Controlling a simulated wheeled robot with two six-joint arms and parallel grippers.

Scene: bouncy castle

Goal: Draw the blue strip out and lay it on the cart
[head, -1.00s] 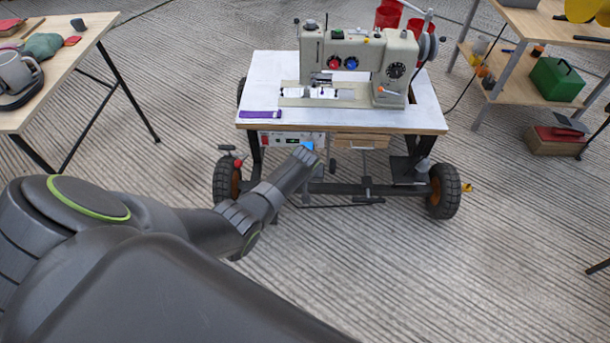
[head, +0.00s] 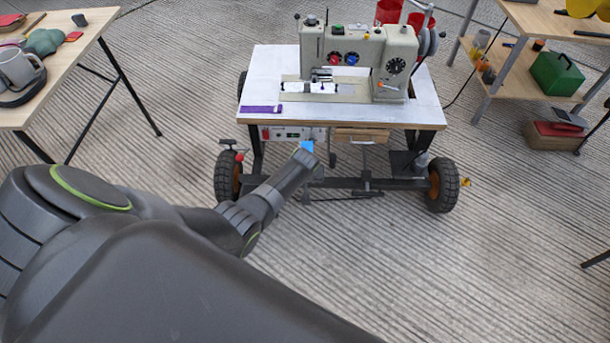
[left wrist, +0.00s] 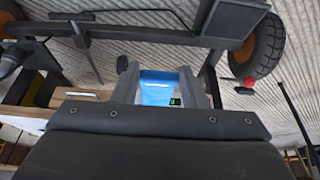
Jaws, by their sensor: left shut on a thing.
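My left gripper (head: 307,152) is at the front of the cart (head: 345,116), just below its front edge. It is shut on the blue strip (head: 307,146), of which a small piece shows at the fingertips. In the left wrist view the blue strip (left wrist: 157,90) lies between the two grey fingers. Behind it in the head view is a pale control box (head: 292,133) under the cart top. I cannot tell whether the strip's far end is still inside something. My right gripper is not in view.
A sewing machine (head: 360,50) stands on the cart top. A purple strip (head: 262,109) lies at the front left corner, with bare white top beside it. A wooden drawer (head: 362,135) hangs under the cart. Tables stand at left and right.

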